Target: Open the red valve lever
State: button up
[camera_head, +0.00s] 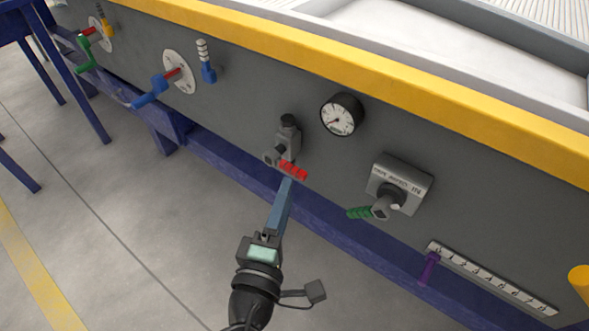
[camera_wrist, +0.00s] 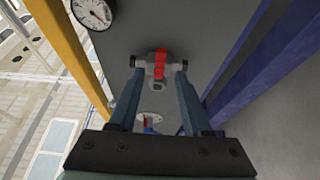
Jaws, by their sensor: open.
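The red valve lever (camera_head: 293,170) sticks out from a grey valve body (camera_head: 288,140) on the dark grey panel, pointing down and right in the head view. My gripper (camera_head: 287,182) reaches up from below, its fingertips just under the lever. In the wrist view the red lever (camera_wrist: 160,65) lies across the valve, in line between the tips of my open gripper (camera_wrist: 158,72). One finger is on each side, with a gap to the lever. Nothing is held. I cannot tell if the fingertips touch the valve body.
A round gauge (camera_head: 342,114) is right of the valve. A purple slider (camera_head: 428,268) is at lower right. Blue handles (camera_head: 150,92) are left. A blue beam (camera_head: 235,163) runs below the panel.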

aim_at(293, 174)
jog(key=x, duration=0.7)
jog(key=shift+b, duration=0.3)
jog(key=shift+c, duration=0.3)
grip_shut()
dwell(0.8)
